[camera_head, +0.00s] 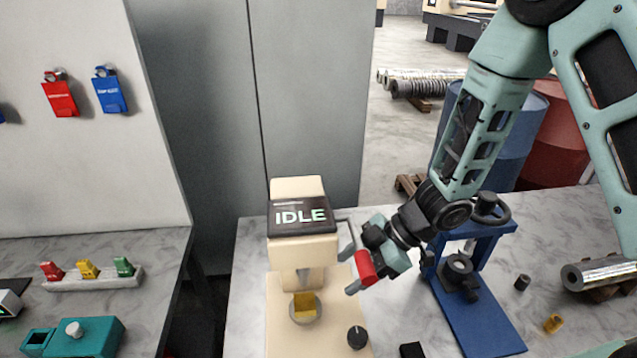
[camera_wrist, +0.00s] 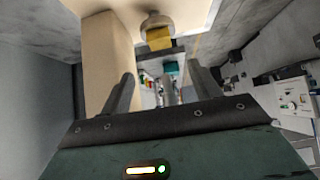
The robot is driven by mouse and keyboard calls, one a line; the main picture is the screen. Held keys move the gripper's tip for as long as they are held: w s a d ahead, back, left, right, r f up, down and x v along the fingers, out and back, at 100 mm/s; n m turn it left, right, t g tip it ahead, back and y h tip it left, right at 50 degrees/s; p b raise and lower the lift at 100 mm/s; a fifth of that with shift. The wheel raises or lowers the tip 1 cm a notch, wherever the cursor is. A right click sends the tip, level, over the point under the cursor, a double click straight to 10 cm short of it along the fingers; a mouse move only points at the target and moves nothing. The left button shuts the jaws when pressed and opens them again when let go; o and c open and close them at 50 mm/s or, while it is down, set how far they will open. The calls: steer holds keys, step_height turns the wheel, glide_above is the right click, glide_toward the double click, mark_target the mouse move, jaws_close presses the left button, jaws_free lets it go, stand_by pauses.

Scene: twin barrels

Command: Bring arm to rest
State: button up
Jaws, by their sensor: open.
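My arm (camera_head: 490,110) reaches down from the upper right of the head view. My gripper (camera_head: 347,262) is beside the right side of a cream machine (camera_head: 298,252) with a dark screen reading IDLE. In the wrist view my gripper (camera_wrist: 161,90) has its two fingers spread apart with nothing between them. A yellow block (camera_head: 304,306) sits on a round grey holder low on the machine. The block also shows in the wrist view (camera_wrist: 158,39), beyond the fingers. I cannot tell whether the gripper touches the machine.
A blue press (camera_head: 484,313) stands to the right, under my forearm. A black knob (camera_head: 357,337) is on the machine's base. A metal cylinder (camera_head: 597,274) and a small brass piece (camera_head: 554,323) lie farther right. Blue and red barrels (camera_head: 555,150) stand behind.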

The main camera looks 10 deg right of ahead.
steer(key=w+d+r+m+t+h, duration=0.5)
steer(key=w+d+r+m, duration=0.1)
steer(key=d, duration=0.4)
steer(key=s+d+r+m+g+h, duration=0.2)
steer(key=s+d+r+m+h, duration=0.2)
steer(key=s+d+r+m, duration=0.45)
steer(key=s+a+f+n+g+b, duration=0.1)
steer(key=s+a+f+n+b, duration=0.1)
steer(key=s+a, duration=0.5)
steer(key=s+a+f+n+g+b, duration=0.2)
steer(key=s+a+f+b, duration=0.2)
steer(key=s+a, duration=0.4)
steer(key=a+b, duration=0.1)
steer(key=a, duration=0.2)
steer(key=shift+s+n+y, duration=0.3)
steer(key=shift+n, duration=0.05)
